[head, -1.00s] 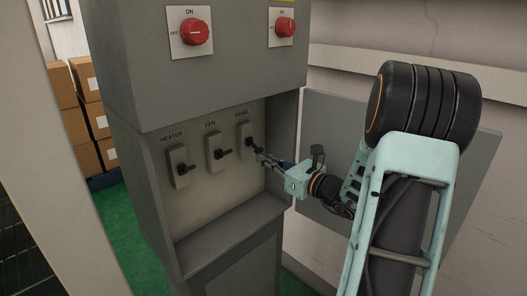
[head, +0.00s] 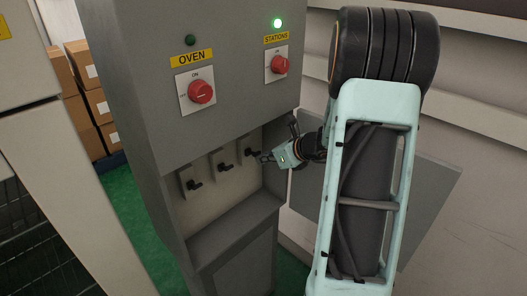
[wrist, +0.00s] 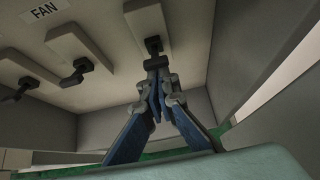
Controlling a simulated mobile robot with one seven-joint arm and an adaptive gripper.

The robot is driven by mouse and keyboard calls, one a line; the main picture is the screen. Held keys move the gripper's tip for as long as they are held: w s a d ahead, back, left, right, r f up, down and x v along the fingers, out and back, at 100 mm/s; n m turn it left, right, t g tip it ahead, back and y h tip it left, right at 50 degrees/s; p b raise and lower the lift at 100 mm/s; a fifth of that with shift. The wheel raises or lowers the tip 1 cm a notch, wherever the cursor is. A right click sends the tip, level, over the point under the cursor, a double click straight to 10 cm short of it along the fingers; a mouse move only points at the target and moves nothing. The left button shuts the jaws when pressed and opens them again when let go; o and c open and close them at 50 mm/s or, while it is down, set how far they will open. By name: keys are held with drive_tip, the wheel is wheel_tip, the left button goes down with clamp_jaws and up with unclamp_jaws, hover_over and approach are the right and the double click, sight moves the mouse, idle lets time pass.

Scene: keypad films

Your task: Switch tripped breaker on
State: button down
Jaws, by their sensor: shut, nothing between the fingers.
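Three breakers sit in the recess of a grey cabinet (head: 150,120). The heater breaker (head: 186,181) is leftmost, the fan breaker (head: 216,161) is in the middle, and a third breaker (head: 244,147) is on the right. Each has a dark lever; the third lever (wrist: 153,45) shows just beyond my fingertips in the wrist view. The fan lever (wrist: 76,72) and heater lever (wrist: 18,90) stick out to its left. My gripper (head: 264,157) is shut and empty, its tips close below the third lever. I cannot tell whether they touch it. No tripped position is clear.
Above the recess are two red knobs, the oven knob (head: 201,92) and the stations knob (head: 279,64). The stations lamp (head: 277,23) glows green; the oven lamp (head: 190,40) is dark. An open grey door (head: 425,190) stands right of the cabinet. Boxes (head: 88,90) stand behind, left.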

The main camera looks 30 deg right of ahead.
drive_tip(key=shift+f, duration=0.15)
drive_tip(key=shift+r+p, duration=0.4)
drive_tip(key=shift+r, duration=0.4)
wheel_tip(320, 180, down, 4)
drive_tip(key=s+b, duration=0.2)
drive_tip(key=b, duration=0.1)
drive_tip(key=w+r+p+v, duration=0.1)
drive_tip(key=r+v, duration=0.1)
drive_tip(key=v, duration=0.8)
drive_tip(key=shift+w, duration=0.15)
drive_tip(key=shift+d, duration=0.1)
